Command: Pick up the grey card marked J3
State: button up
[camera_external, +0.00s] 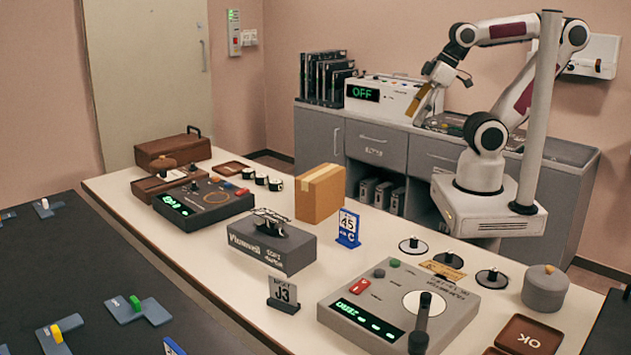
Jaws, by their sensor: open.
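The grey card marked J3 (284,292) stands upright near the front edge of the white table (215,285), in front of a grey box-shaped device (272,246). My gripper (415,108) is open, high up at the back, by the white device reading OFF (385,94). It is small in this view and its fingers are hard to make out. It is well away from the card, beyond the table's far side, and I see nothing held in it.
A blue card marked 45 C (348,228) and a cardboard box (320,193) stand behind the grey device. A grey console with a black lever (398,300) is right of the J3 card. A dark table (90,270) with small blue parts lies at left. Bare table shows left of the card.

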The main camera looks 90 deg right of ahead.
dwell(0.3)
